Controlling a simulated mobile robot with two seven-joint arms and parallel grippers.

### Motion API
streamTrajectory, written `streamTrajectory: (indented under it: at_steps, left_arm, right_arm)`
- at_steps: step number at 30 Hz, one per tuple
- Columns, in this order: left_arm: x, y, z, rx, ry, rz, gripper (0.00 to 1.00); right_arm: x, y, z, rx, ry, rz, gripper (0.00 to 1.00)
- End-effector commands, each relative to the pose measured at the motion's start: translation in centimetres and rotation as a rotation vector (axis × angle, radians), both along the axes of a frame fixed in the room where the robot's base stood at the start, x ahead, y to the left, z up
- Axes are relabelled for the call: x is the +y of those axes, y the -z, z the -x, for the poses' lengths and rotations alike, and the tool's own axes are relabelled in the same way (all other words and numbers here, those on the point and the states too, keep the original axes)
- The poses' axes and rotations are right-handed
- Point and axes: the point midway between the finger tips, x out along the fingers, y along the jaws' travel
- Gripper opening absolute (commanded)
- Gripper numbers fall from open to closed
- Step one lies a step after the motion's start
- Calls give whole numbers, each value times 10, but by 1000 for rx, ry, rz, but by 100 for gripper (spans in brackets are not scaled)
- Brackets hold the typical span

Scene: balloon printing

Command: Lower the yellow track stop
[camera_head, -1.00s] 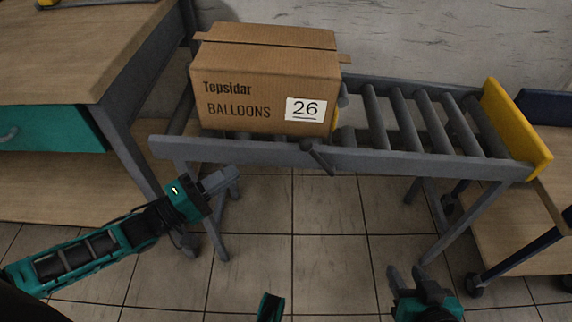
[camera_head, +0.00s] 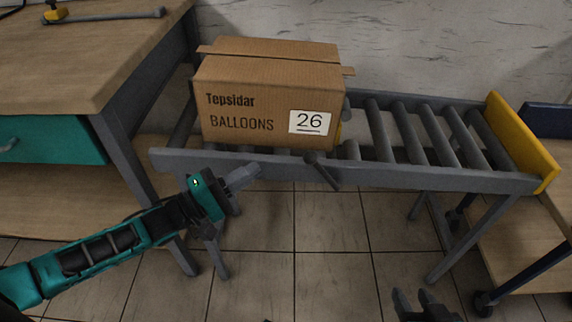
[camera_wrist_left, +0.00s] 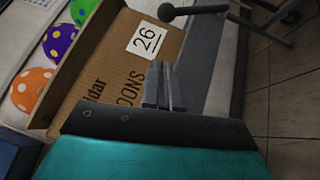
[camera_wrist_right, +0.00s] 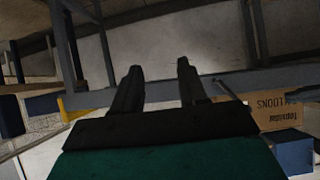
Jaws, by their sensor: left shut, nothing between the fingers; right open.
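My left gripper (camera_head: 255,170) is shut and empty, by the front rail below the box and left of the lever. My right gripper (camera_head: 412,296) is open and empty, low in front of the conveyor; its spread fingers show in the right wrist view (camera_wrist_right: 157,66).
The roller conveyor (camera_head: 440,178) has bare rollers right of the box and a yellow end board (camera_head: 522,140) at its right end. A wooden workbench (camera_head: 80,60) stands at left, a low cart (camera_head: 515,245) at right. Patterned balloons (camera_wrist_left: 60,40) show beyond the box.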

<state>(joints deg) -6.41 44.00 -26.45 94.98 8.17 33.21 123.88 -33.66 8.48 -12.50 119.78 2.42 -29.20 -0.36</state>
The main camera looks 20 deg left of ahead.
Motion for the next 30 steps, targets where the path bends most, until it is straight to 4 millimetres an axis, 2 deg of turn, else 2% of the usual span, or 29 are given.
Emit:
streamTrajectory:
  at_steps: [6, 13, 18, 30]
  left_arm:
    - [-30, -7, -37, -5, 0, 2, 0]
    - [-60, -13, -39, 0, 1, 1, 0]
    - [-68, -15, -39, 0, 0, 0, 0]
    - [-69, -16, -39, 1, 0, -3, 0]
  right_arm:
    - [4, 6, -1, -2, 0, -13, 43]
    - [6, 7, -1, 4, -5, -14, 43]
    - [7, 4, -3, -5, -6, -16, 43]
    - [7, 2, -3, -5, -10, -12, 43]
